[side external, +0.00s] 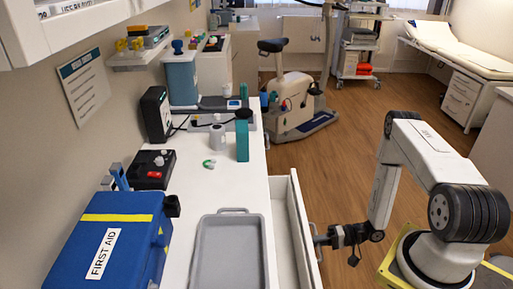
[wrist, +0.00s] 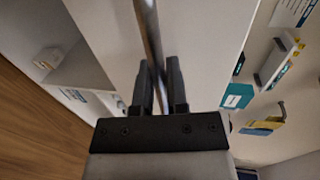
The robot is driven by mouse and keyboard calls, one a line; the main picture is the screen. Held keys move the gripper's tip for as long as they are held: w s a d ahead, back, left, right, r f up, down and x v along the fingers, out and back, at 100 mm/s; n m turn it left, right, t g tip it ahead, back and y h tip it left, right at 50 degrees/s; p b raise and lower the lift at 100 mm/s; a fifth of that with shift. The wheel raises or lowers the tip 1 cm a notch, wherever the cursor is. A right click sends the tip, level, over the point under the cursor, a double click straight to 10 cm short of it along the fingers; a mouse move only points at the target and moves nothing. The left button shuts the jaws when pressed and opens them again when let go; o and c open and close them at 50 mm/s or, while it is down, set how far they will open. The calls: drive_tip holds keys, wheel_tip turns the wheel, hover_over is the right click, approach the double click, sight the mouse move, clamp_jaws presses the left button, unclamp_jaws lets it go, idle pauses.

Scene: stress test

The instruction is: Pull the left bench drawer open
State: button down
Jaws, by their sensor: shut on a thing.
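The white bench drawer (side external: 305,240) stands pulled out from the bench's right side in the side view, with a gap showing between its front panel and the bench. My gripper (side external: 318,240) is at the outer face of the drawer front. In the wrist view my gripper (wrist: 160,80) has its two dark fingers on either side of a metal bar handle (wrist: 149,28), shut on it. The pale drawer front (wrist: 195,40) lies behind the bar.
On the white bench top (side external: 190,200) are a grey tray (side external: 229,250), a blue first aid case (side external: 105,245), a teal bottle (side external: 242,138) and a black-and-red box (side external: 152,169). An exercise bike (side external: 290,95) stands farther back. Wood floor (side external: 340,150) is open between bench and arm.

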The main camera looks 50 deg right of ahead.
drive_tip(key=v, duration=0.3)
drive_tip(key=shift+s+d+f, duration=0.1)
drive_tip(key=shift+d+f, duration=0.2)
drive_tip(key=shift+d, duration=0.05)
drive_tip(key=c, duration=0.7)
unclamp_jaws()
drive_tip(key=shift+a, duration=0.15)
drive_tip(key=shift+a, duration=0.1)
